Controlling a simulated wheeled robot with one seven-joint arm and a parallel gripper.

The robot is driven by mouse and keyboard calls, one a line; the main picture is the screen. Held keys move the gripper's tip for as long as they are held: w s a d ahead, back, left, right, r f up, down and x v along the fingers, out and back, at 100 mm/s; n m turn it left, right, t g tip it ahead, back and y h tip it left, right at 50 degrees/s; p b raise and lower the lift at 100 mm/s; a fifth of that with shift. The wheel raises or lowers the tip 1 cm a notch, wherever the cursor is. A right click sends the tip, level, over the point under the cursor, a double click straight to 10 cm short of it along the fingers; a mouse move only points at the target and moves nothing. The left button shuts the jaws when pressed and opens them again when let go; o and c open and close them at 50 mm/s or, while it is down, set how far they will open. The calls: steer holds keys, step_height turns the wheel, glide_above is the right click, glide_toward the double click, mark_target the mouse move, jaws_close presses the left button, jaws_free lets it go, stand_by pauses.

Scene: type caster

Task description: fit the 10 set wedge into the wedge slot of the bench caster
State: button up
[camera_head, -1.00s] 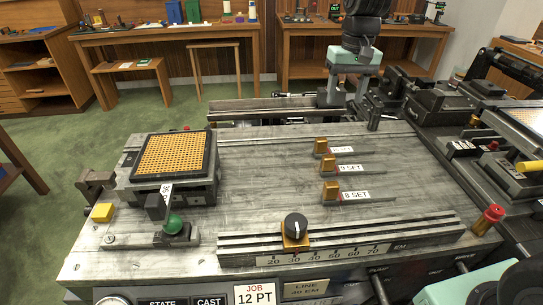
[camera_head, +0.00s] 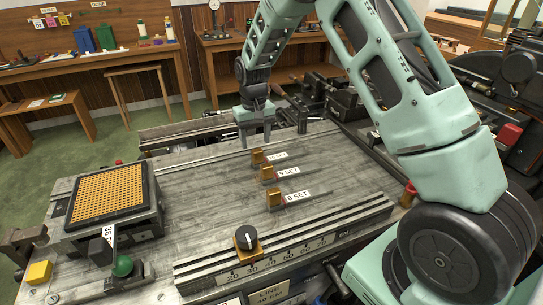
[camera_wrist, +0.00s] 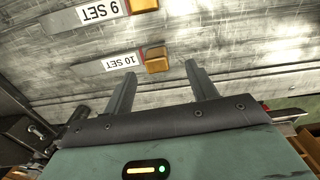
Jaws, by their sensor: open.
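The 10 set wedge has a gold block (camera_head: 257,156) and a white label, farthest back of three wedges on the bench caster's grey top (camera_head: 200,190). In the wrist view its gold block (camera_wrist: 157,62) and upside-down "10 SET" label lie just beyond my fingertips. My gripper (camera_head: 256,138) is open and empty, pointing down behind this wedge near the caster's rear edge. Its two spread fingers (camera_wrist: 160,80) show in the wrist view. I cannot make out which opening is the wedge slot.
The 9 set wedge (camera_head: 267,174) and 8 set wedge (camera_head: 275,198) lie in front of the 10 set wedge. A gold grid block (camera_head: 110,193) stands at left, with a green knob (camera_head: 122,266) before it. A scale rail with a black knob (camera_head: 247,238) runs along the front.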

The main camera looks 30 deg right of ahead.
mark_target(257, 150)
steer(key=shift+w+d+f+p, duration=0.15)
steer(key=shift+f+p, duration=0.4)
steer(key=shift+f, duration=0.85)
steer(key=shift+w+d+f+p, duration=0.15)
steer(key=shift+f+p, duration=0.4)
steer(key=shift+f, duration=0.85)
steer(key=shift+s, duration=0.1)
jaws_close()
